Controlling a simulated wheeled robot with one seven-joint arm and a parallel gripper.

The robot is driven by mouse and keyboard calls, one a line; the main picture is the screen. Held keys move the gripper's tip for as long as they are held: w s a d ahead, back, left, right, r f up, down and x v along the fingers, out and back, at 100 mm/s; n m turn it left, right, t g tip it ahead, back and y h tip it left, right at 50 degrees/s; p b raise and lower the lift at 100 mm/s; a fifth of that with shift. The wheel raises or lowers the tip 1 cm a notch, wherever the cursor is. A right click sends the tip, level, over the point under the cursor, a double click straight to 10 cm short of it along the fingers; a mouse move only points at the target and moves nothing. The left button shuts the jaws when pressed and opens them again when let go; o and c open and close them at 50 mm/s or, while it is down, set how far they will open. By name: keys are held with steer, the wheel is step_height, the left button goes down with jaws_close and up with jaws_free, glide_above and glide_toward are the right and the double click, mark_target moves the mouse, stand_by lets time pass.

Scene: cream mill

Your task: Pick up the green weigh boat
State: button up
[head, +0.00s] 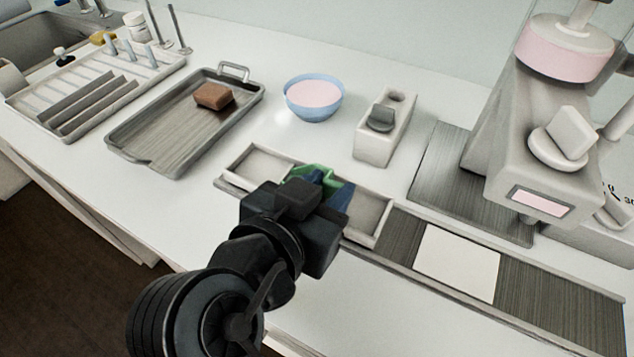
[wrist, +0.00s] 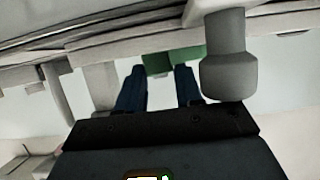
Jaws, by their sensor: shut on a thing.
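The green weigh boat (head: 312,173) shows in the head view at the tips of my gripper (head: 338,188), over the light divided tray (head: 371,215). Most of it is hidden behind the gripper in that view. In the wrist view the green weigh boat (wrist: 178,60) lies at the ends of the two blue fingers of my gripper (wrist: 162,80). The fingers are shut on the boat with a gap between them. I cannot tell whether the boat still touches the tray.
A blue bowl with pink contents (head: 313,100) and a light block holder (head: 384,130) stand behind the tray. A metal tray (head: 160,130) with a brown block is at left. A large machine (head: 540,130) stands at right. A white square (head: 457,262) lies on the dark strip.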

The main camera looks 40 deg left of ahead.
steer(key=shift+c, duration=0.5)
steer(key=shift+r, duration=0.1)
step_height(320, 180, up, 10)
